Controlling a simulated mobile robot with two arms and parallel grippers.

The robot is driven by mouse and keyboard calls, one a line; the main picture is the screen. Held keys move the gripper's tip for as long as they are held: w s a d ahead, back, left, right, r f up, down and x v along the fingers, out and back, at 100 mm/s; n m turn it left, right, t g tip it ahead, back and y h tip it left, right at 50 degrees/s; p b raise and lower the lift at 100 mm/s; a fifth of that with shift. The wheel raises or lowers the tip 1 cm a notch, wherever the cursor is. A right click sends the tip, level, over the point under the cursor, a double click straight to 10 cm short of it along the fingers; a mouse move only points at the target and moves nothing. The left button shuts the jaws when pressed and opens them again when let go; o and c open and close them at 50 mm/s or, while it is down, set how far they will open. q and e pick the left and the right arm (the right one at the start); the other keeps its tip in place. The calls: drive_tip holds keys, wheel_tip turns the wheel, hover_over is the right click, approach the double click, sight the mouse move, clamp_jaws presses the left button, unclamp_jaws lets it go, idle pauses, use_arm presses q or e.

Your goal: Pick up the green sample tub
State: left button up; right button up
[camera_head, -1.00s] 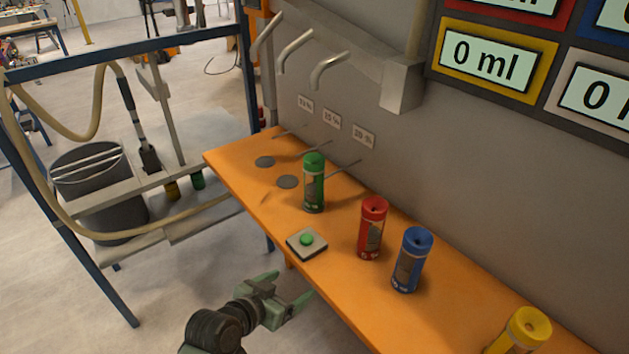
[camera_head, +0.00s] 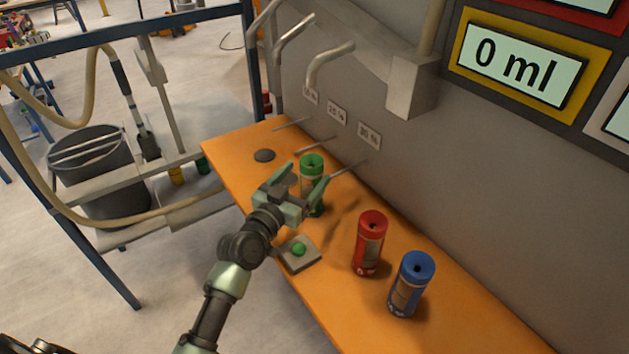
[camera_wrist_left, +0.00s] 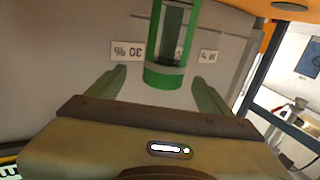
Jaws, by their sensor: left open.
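The green sample tub (camera_head: 311,172) stands upright on the orange bench (camera_head: 350,275), under the row of spouts. My left gripper (camera_head: 298,182) is open in front of it in the head view and hides part of the tub. In the left wrist view the tub (camera_wrist_left: 165,78) shows ahead, between and beyond the two open fingertips of the left gripper (camera_wrist_left: 162,88). I cannot tell whether either finger touches it. My right gripper is not in view.
A red tub (camera_head: 369,243) and a blue tub (camera_head: 410,284) stand to the right along the bench. A green button (camera_head: 299,249) on a grey plate lies below the gripper. Bent spouts (camera_head: 330,66) hang above. A blue frame (camera_head: 62,208) stands left.

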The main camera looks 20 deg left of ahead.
sight(311, 164)
use_arm(q)
drive_tip(key=w, duration=0.1)
drive_tip(key=w+p, duration=0.1)
drive_tip(key=shift+w+r, duration=0.3)
drive_tip(key=shift+w, duration=0.1)
drive_tip(key=shift+w+d+f, duration=0.1)
drive_tip(key=shift+w+f, duration=0.05)
drive_tip(key=shift+w, duration=0.4)
drive_tip(key=shift+w+d+f, duration=0.1)
drive_tip(key=shift+w+f, duration=0.05)
drive_tip(key=shift+w, duration=0.5)
clamp_jaws()
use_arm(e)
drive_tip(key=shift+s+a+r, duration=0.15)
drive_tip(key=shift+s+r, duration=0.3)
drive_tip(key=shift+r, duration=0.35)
